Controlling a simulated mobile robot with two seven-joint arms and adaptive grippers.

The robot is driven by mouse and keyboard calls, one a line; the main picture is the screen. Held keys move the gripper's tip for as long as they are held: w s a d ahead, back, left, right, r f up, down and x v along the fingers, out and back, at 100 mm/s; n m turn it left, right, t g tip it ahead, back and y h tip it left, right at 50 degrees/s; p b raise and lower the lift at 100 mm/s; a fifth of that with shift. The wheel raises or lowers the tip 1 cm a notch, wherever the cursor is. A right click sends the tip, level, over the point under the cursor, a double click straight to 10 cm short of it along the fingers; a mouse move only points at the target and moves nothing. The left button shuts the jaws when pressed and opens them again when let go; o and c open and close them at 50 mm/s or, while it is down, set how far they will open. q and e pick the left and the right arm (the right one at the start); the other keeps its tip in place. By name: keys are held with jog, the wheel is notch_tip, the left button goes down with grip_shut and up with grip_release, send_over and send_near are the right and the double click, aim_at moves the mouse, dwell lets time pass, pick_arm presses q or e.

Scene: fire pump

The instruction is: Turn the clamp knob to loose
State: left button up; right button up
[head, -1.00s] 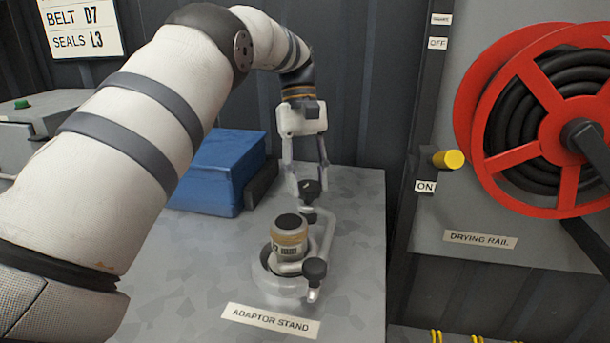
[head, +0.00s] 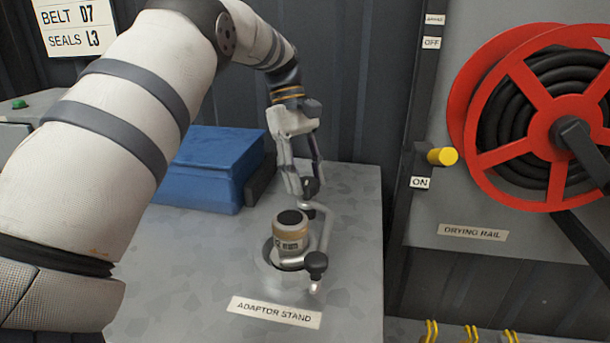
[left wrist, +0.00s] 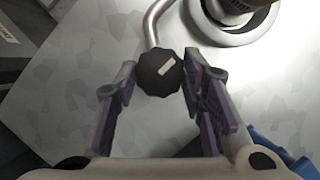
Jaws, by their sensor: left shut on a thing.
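The clamp knob (left wrist: 159,72) is black and lobed, with a pale mark on top. It sits between the purple-padded fingers of my left gripper (left wrist: 160,75) in the left wrist view. In the head view the knob (head: 311,188) is partly hidden by my left gripper (head: 305,185), which comes down from above and is shut on it. A bent metal pipe (head: 328,235) runs from beneath the knob around the adaptor (head: 290,238), a tan and grey cylinder with a black top, upright in a round base. My right gripper is not in view.
A second black knob (head: 316,264) is at the front of the pipe. The stand's top (head: 190,280) carries an "ADAPTOR STAND" label (head: 274,312). A blue box (head: 210,170) lies behind left. A red hose reel (head: 545,115) and yellow-ended lever (head: 441,156) are at the right.

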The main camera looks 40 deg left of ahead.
pick_arm(q)
jog(key=o, duration=1.1)
jog(key=shift+o, duration=0.2)
jog(key=v, duration=0.7)
jog(key=shift+r, duration=0.25)
jog(key=shift+f, duration=0.1)
